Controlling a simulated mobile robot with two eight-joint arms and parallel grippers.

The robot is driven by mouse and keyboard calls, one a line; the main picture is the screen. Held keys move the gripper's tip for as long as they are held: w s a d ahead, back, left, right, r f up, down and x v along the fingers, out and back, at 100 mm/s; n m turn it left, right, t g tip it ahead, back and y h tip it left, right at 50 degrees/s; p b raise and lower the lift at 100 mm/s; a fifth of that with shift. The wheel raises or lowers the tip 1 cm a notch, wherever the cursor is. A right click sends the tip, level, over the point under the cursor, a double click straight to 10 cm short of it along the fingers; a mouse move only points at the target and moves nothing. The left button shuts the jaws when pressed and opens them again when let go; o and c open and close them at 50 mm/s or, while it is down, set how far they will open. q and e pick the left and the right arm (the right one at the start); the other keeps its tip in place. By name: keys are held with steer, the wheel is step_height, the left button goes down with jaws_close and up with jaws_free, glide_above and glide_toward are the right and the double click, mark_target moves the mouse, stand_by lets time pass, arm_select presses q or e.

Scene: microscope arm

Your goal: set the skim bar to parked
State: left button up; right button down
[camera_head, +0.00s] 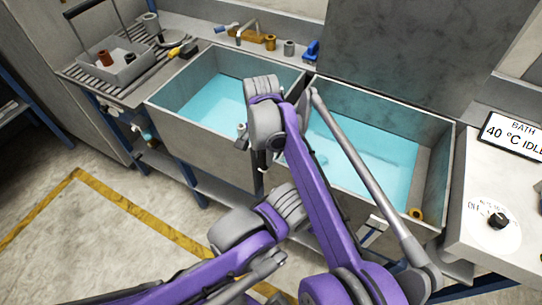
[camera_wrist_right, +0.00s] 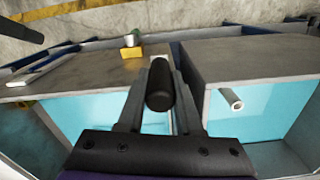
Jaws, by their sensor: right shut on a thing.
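My right gripper (camera_wrist_right: 160,92) is shut on a dark rounded grip (camera_wrist_right: 160,85), which sits between its two fingers in the right wrist view. In the head view this gripper (camera_head: 266,162) is low at the divider between the two tanks, mostly hidden by my wrist. The rest of what the grip belongs to is hidden, so I cannot tell the skim bar's setting.
The left tank (camera_head: 168,92) and right tank (camera_head: 440,150) hold blue liquid. A control panel (camera_head: 470,215) with a black knob (camera_head: 498,220) and a "BATH 40 °C IDLE" display (camera_head: 515,135) stands at right. A grey tray (camera_head: 125,72) stands at far left.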

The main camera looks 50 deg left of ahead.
steer(key=shift+s+a, duration=0.1)
steer(key=shift+a, duration=0.05)
steer(key=c, duration=0.6)
jaws_free()
steer(key=shift+a, duration=0.15)
step_height(320, 180, up, 11)
steer(key=shift+f+p, duration=0.1)
steer(key=shift+p, duration=0.25)
